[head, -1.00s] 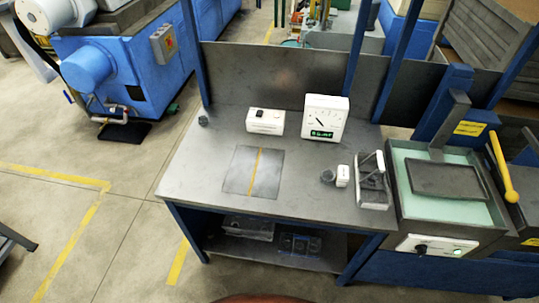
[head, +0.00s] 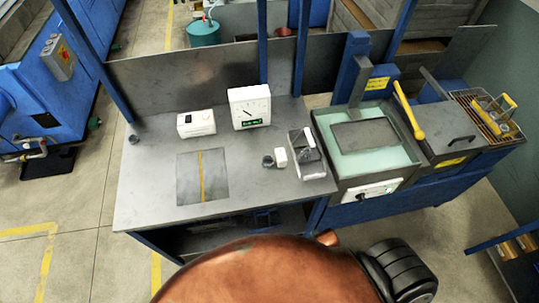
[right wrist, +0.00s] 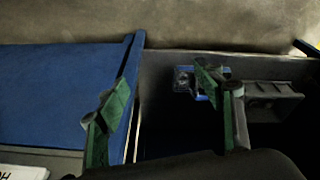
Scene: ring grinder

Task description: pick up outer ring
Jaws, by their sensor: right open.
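No outer ring can be told for certain. A small dark ring-shaped piece (head: 268,161) sits on the grey workbench (head: 150,185) in the head view, beside a small white block (head: 281,157). Several brass-coloured pieces (head: 508,249) lie on a blue rack at the lower right; their shape is too small to tell. My right gripper (right wrist: 163,82) shows in the right wrist view with its two green-padded fingers apart and nothing between them. Blue panels and dark grey parts lie beyond it. My left gripper is not in view.
A flat plate (head: 184,178) lies left of centre. To the right are a bath with a dark lid (head: 365,134), a yellow handle (head: 408,110) and a wire basket (head: 489,109).

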